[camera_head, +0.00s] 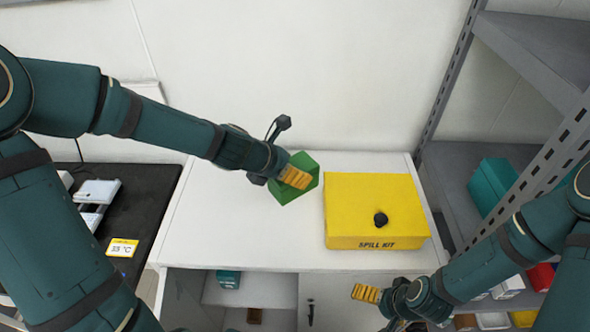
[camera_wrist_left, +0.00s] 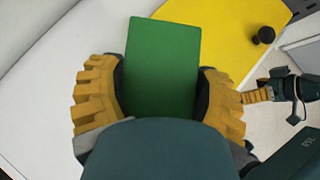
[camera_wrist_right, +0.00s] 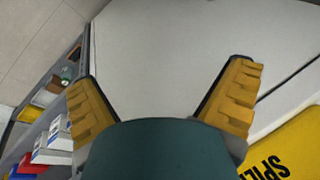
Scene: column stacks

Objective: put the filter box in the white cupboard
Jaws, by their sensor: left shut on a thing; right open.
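A plain green box (camera_head: 308,185) is held by my left gripper (camera_head: 294,178) over the white cupboard's top. In the left wrist view the green box (camera_wrist_left: 163,60) stands between the two yellow fingers. No label is visible, so I cannot confirm it is the filter box. The white cupboard (camera_head: 235,230) has an open front section at lower left, with a shelf (camera_head: 262,290) inside. The right door (camera_head: 345,300) is closed and has a dark handle (camera_head: 311,313). My right gripper (camera_head: 366,293) is open and empty in front of that door; the right wrist view shows its fingers spread.
A yellow spill kit box (camera_head: 370,205) covers the right of the cupboard top. A teal box (camera_head: 229,279) and a brown item (camera_head: 254,316) are inside the cupboard. A grey shelving rack (camera_head: 455,170) stands at right; a black surface (camera_head: 145,200) at left. The cupboard top's left part is clear.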

